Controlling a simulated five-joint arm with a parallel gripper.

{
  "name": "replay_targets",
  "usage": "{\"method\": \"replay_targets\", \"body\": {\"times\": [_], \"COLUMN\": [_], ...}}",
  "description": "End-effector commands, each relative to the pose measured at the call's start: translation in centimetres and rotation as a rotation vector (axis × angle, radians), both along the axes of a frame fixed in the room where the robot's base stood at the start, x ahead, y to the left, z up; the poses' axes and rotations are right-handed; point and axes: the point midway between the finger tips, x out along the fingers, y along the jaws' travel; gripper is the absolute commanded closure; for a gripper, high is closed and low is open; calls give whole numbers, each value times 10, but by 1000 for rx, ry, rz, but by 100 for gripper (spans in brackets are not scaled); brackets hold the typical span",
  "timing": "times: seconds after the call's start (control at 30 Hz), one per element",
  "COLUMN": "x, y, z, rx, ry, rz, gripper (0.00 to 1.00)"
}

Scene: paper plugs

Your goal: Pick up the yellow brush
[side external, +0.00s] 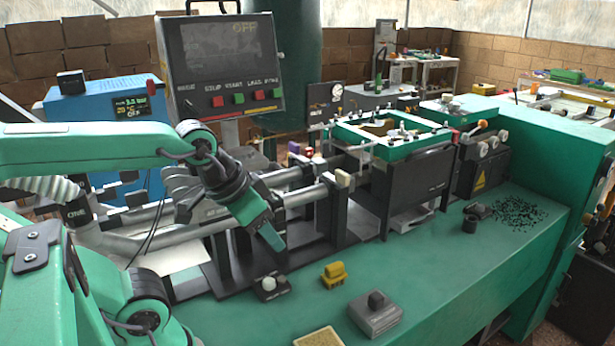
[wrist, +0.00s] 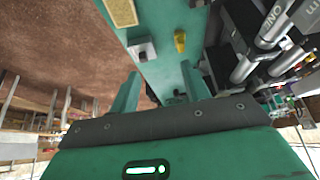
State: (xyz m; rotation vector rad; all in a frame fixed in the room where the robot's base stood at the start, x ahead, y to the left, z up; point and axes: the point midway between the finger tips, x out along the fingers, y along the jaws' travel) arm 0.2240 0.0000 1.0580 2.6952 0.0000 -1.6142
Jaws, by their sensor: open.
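The yellow brush (side external: 333,273) is a small, blocky yellow piece lying on the green bench top. It also shows in the wrist view (wrist: 180,41), above and beyond the fingertips. My gripper (side external: 268,238) is up and to the left of the brush in the side view, clear of it. In the wrist view my gripper (wrist: 160,86) shows its two green fingers spread apart with nothing between them. Nothing hides the brush in either view.
A grey block with a dark knob (side external: 375,314) stands close to the brush. A dark block with a white knob (side external: 270,287) lies to its left, and a yellow pad (side external: 318,338) is at the front. The metal-railed machine (side external: 300,190) stands behind.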

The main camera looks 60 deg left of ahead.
Motion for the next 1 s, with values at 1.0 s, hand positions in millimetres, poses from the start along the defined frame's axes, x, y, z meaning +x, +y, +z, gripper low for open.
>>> {"method": "replay_targets", "body": {"times": [1.0], "x": [51], "y": [9], "z": [-8], "rx": [16], "ry": [120], "rz": [-4], "gripper": [43]}}
